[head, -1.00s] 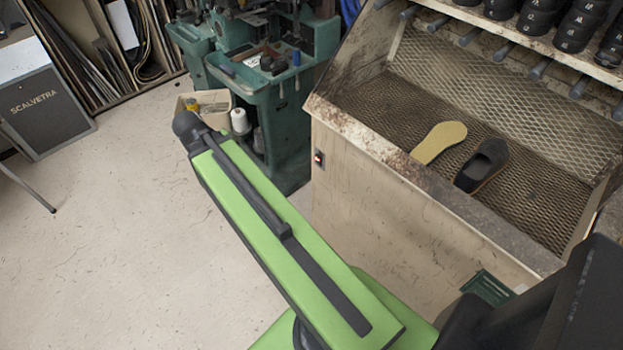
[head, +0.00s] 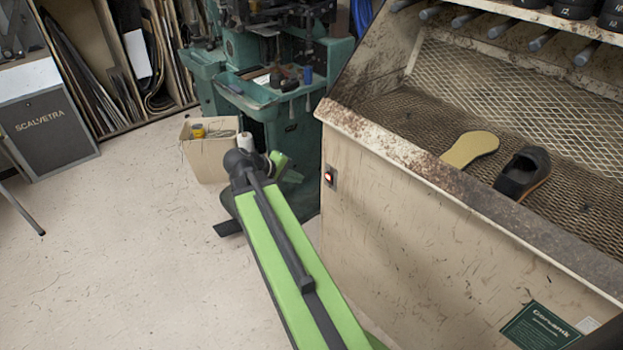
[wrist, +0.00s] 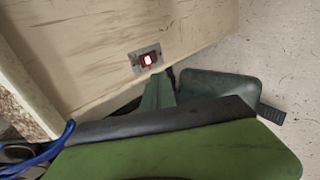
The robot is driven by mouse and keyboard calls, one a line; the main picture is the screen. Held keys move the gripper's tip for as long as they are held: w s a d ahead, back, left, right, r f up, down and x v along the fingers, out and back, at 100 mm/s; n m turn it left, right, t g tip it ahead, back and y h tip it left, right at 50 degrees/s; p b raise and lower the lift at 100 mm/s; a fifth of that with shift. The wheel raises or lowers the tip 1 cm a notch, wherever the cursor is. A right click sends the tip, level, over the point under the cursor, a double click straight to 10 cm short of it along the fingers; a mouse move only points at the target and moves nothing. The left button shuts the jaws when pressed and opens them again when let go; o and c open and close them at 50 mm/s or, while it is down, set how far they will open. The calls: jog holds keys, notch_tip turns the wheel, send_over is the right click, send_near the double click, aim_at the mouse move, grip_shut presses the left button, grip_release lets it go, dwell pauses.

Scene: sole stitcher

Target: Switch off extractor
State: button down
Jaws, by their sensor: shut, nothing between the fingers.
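The extractor (head: 400,235) is a beige cabinet with a mesh-lined hood at the right in the head view. Its small red rocker switch (head: 329,177) sits on a metal plate near the cabinet's left edge. The switch glows bright red and white in the wrist view (wrist: 148,60). My gripper (head: 280,162) shows small and partly hidden behind my arm's dark joint, left of the switch and apart from it. In the wrist view my gripper's green and black body (wrist: 165,125) fills the bottom, below the switch. It is shut and empty; its fingertips are not clear.
A tan insole (head: 470,149) and a dark shoe (head: 523,172) lie on the extractor's mesh. A teal machine (head: 290,100) with a pedal (head: 228,228) stands behind my arm. A cardboard box (head: 205,158) is beside it. The floor at left is clear.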

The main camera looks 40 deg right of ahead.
aim_at(328, 178)
jog(key=shift+d+r+b+x, duration=0.35)
jog(key=shift+b+x, duration=0.45)
jog(key=shift+x, duration=1.2)
jog(key=shift+d+r+b+x, duration=0.3)
jog(key=shift+b+x, duration=0.55)
jog(key=shift+x, duration=1.15)
jog(key=shift+d+r+b+x, duration=0.4)
jog(key=shift+b+x, duration=0.4)
jog(key=shift+x, duration=1.2)
jog(key=shift+s+a, duration=0.1)
jog(key=shift+a, duration=0.1)
